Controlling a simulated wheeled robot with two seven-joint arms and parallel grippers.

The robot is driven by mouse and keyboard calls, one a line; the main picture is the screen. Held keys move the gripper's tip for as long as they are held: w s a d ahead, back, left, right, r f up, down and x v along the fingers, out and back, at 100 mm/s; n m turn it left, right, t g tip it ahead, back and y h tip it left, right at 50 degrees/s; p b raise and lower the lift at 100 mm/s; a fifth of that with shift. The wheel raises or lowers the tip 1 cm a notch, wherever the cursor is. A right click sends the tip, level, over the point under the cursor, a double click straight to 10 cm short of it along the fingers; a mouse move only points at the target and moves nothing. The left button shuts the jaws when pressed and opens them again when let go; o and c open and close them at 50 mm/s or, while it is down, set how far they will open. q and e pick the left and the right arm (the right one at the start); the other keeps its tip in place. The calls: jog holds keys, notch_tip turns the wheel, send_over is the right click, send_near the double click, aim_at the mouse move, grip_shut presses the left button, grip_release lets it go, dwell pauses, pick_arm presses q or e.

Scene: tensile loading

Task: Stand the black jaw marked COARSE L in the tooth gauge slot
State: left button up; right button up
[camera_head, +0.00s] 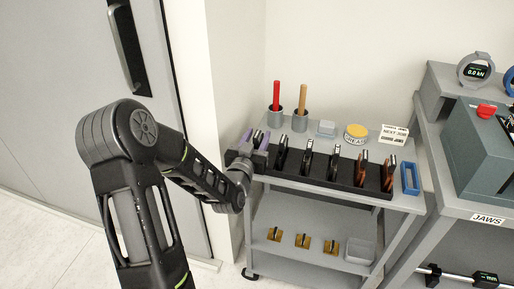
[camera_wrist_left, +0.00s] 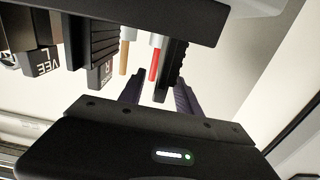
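My left gripper (camera_head: 254,144) is over the left end of the black jaw rack (camera_head: 330,184) on the cart. Its purple fingers are apart and point at the leftmost black jaw, which also shows in the left wrist view (camera_wrist_left: 172,68) with teeth along one side. That jaw's label is hidden, and I cannot tell whether the fingers touch it. Beside it in the wrist view stands a ridged jaw (camera_wrist_left: 103,50) with a label ending in R, then one marked VEE L (camera_wrist_left: 42,62). A blue frame with an opening (camera_head: 410,179) stands right of the rack. My right gripper is out of view.
Behind the rack stand cups with a red handle (camera_head: 276,97) and a tan handle (camera_head: 302,98), a grey block (camera_head: 326,129), a yellow-topped tub (camera_head: 356,133) and a NEXT JOB sign (camera_head: 394,134). A grey bench (camera_head: 440,170) adjoins at right.

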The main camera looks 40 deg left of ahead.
pick_arm(q)
jog(key=shift+c, duration=0.3)
grip_shut()
dwell(0.4)
dwell(0.9)
jog(key=shift+r, duration=0.15)
